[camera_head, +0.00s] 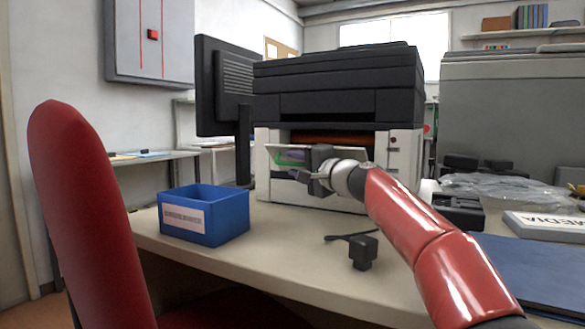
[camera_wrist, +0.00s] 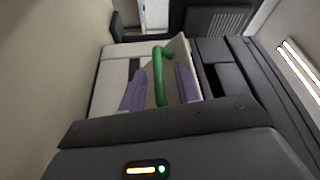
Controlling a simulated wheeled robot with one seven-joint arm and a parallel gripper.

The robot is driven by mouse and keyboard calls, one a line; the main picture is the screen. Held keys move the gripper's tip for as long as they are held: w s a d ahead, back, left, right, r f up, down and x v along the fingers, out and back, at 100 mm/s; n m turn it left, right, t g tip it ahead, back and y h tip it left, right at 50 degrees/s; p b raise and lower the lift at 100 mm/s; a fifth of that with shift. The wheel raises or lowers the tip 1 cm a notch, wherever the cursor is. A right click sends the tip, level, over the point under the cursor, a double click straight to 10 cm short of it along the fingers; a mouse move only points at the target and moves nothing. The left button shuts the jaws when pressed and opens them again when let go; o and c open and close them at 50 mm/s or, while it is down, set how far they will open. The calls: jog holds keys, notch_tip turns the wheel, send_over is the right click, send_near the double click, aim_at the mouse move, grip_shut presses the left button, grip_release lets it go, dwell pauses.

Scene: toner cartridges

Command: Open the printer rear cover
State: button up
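The printer (camera_head: 400,150) stands on the desk, with a black upper part and a white lower body. Its rear cover (camera_head: 345,155) faces me and is tilted outward at the top. A dark opening with a brown-orange inside shows above it. A green handle (camera_wrist: 159,78) is on the cover; part of it shows in the head view (camera_head: 291,156). My gripper (camera_head: 305,175) is at the cover. In the wrist view, the fingers of my gripper (camera_wrist: 158,88) are apart, one on each side of the handle, with small gaps. Contact with the handle cannot be told.
A blue bin (camera_head: 205,215) stands on the desk at left, with a monitor (camera_head: 222,85) behind it. A black adapter (camera_head: 362,252) lies in front of the printer. Plastic wrap (camera_head: 510,190), a labelled box (camera_head: 545,222) and a blue folder (camera_head: 530,265) are at right. A red chair (camera_head: 80,210) is at left.

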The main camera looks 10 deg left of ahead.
jog(key=v, duration=0.6)
jog(key=shift+d+f, duration=0.1)
jog(key=f+v, duration=0.1)
jog(key=v, duration=0.7)
jog(key=shift+d+f, duration=0.4)
dwell(0.4)
jog(key=shift+w, duration=0.1)
